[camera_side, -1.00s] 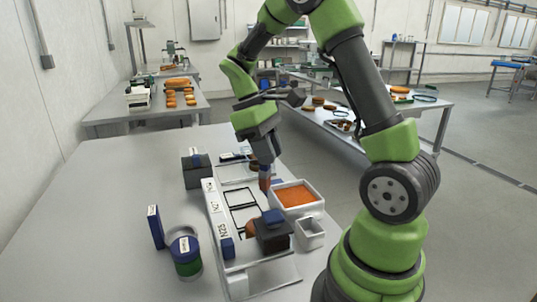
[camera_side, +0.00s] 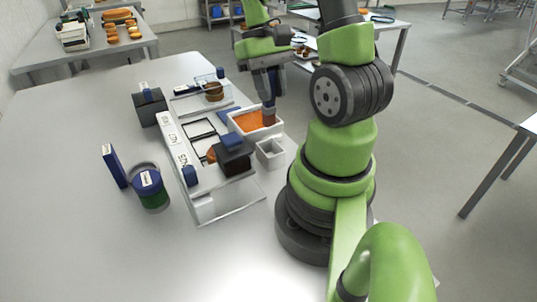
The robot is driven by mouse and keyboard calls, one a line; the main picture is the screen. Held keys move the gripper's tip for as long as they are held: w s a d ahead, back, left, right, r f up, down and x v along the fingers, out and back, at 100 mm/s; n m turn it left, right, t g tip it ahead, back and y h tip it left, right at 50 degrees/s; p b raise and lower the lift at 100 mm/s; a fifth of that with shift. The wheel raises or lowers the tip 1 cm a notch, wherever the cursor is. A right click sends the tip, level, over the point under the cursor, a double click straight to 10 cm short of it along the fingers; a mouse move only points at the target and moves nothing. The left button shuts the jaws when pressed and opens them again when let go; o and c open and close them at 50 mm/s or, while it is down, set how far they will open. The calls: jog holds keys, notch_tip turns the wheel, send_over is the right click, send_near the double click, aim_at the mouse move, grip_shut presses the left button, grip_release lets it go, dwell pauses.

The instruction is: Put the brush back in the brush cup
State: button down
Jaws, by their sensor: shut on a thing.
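My gripper (camera_side: 268,98) is shut on the brush (camera_side: 269,116) and points down at the right end of a white tray (camera_side: 236,128) of orange filling. Only the brush's lower part shows, small and dark, below the fingers. Its tip is over or in the orange filling; I cannot tell if it touches. The small square white cup (camera_side: 270,152), which looks like the brush cup, stands just in front of the tray. No brush shows in it.
A long white fixture (camera_side: 175,150) with labels and frames lies left of the tray. A dark block with a blue top (camera_side: 233,155) is beside the cup. The front table is clear.

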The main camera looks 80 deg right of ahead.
jog(key=f, duration=1)
jog(key=shift+s, duration=0.2)
jog(key=c, duration=1)
grip_release()
jog(key=shift+f, duration=0.1)
jog(key=shift+o, duration=0.2)
jog(key=v, duration=1.1)
jog(key=w+a+r+n+t+h, duration=0.1)
jog(key=w+a+r+t+h, duration=0.15)
jog(key=a+r, duration=0.3)
jog(key=s+a+r+n+t, duration=0.1)
jog(key=s+a+r+t, duration=0.1)
jog(key=a+r+t, duration=0.2)
jog(key=s+a+r+n+t+y, duration=0.1)
jog(key=a+r+t, duration=0.3)
jog(key=a, duration=0.6)
jog(key=shift+s+r+n, duration=0.2)
jog(key=shift+s+n, duration=0.5)
jog(key=shift+n, duration=0.1)
